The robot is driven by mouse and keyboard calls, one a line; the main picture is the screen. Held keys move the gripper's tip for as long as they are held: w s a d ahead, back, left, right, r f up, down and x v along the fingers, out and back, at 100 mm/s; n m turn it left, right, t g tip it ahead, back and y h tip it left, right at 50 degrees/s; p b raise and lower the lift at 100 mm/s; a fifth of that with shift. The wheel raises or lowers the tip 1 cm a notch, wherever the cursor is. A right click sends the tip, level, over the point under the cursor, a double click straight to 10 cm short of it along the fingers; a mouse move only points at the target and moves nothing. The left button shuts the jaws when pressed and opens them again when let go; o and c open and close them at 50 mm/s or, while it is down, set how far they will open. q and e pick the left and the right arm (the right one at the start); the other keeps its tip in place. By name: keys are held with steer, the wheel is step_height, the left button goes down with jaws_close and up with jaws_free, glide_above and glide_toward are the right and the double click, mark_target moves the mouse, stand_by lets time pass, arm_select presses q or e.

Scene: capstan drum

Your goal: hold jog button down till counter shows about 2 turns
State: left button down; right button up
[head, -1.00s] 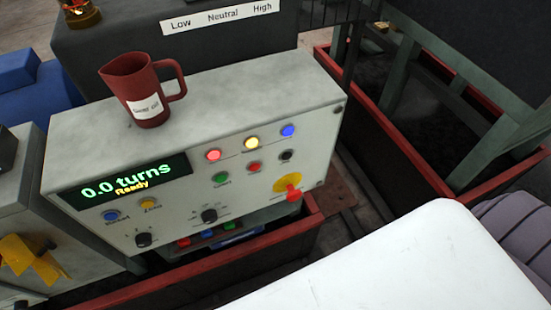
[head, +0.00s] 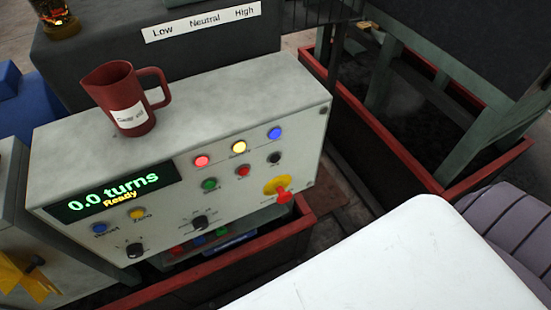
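The grey control box (head: 75,150) stands at the left centre, its front panel facing me. Its counter display (head: 113,192) reads "0.0 turns" and "Ready". Below the display are a blue button (head: 99,228) and a yellow button (head: 137,214). Further right are a green button (head: 209,184), a red button (head: 243,171) and a black button (head: 274,158). The small labels are too blurred to tell which one is jog. No button has anything touching it. Neither of my grippers is in view.
Red, yellow and blue lamps line the panel top. A red mug (head: 119,97) stands on the box. A red emergency knob (head: 283,196) on a yellow plate sticks out at right. Black dials (head: 199,222) sit low. A red-rimmed pit (head: 395,145) lies behind right.

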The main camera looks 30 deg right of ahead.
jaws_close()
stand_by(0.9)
